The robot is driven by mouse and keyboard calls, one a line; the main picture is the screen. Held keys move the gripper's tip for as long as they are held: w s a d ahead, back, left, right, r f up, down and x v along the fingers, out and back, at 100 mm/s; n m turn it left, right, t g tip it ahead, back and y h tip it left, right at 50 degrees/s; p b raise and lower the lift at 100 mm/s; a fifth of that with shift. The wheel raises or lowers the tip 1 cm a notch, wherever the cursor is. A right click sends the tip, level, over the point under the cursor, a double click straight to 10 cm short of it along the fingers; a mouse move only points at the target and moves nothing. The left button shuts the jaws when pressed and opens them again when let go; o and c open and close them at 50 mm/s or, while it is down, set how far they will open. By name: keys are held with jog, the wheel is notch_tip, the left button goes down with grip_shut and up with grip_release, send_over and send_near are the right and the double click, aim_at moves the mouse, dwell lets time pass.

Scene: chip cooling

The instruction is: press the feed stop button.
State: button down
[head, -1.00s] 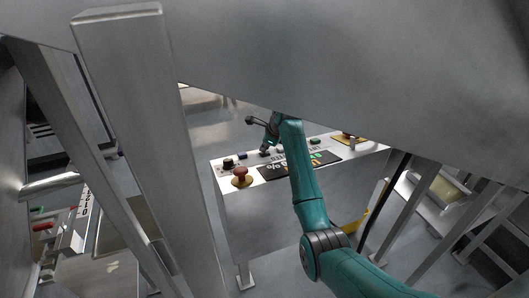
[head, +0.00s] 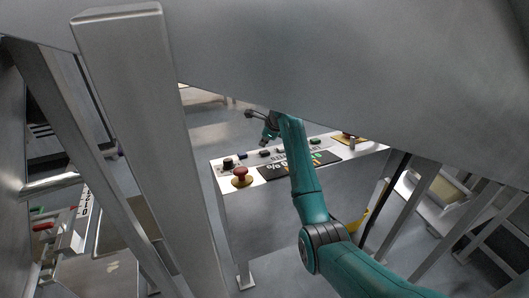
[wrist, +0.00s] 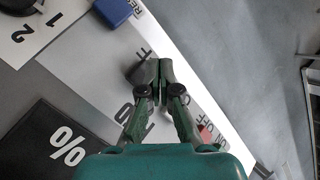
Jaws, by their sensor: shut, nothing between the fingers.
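My gripper (head: 265,141) is shut and empty above the white top of the control panel (head: 213,166), near its far edge. In the head view a small dark button (head: 265,153) lies just below the fingertips, with a gap between. In the wrist view the shut fingertips (wrist: 158,65) point at the panel, and a dark shape (wrist: 137,73) shows beside them, partly hidden. The lettering there is partly covered by the fingers, so I cannot read the full label of this button.
A red mushroom button (head: 240,174) on a yellow base stands at the panel's near left. A blue button (wrist: 114,11), a black knob (head: 228,163) and a green button (head: 316,140) are also on the panel. A metal post (head: 150,140) stands at left.

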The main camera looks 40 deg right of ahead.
jog(key=shift+w+d+r, duration=0.1)
jog(key=shift+w+r, duration=0.1)
jog(key=shift+r, duration=0.55)
jog(key=shift+w+r, duration=0.25)
jog(key=shift+r, duration=0.45)
jog(key=shift+w+d+r, duration=0.1)
jog(key=shift+w+r, duration=0.1)
jog(key=shift+r, duration=0.55)
